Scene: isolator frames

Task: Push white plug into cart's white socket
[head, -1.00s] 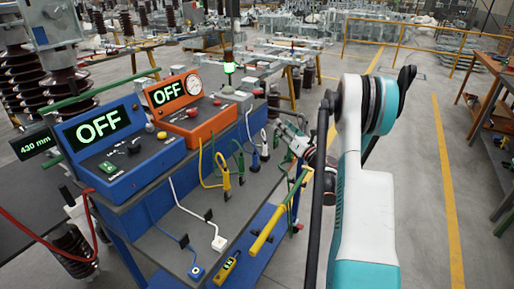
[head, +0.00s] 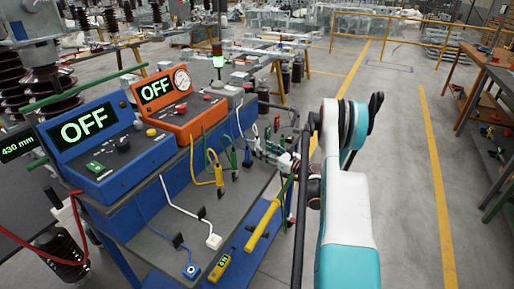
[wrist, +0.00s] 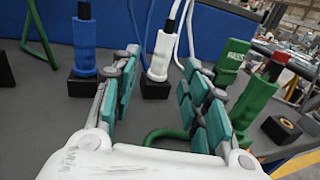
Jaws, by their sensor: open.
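The white plug (wrist: 160,55) stands upright in a black holder (wrist: 156,88) in the wrist view, with a dark tip on top. My gripper (wrist: 158,82) is open, its teal-padded fingers spread on either side of the line to the white plug. Nothing is held; I cannot tell how deep the plug sits between the fingertips. In the head view my gripper (head: 278,153) is at the cart's far right end, partly hidden by my arm.
Blue (head: 105,160) and orange (head: 180,110) consoles read OFF.

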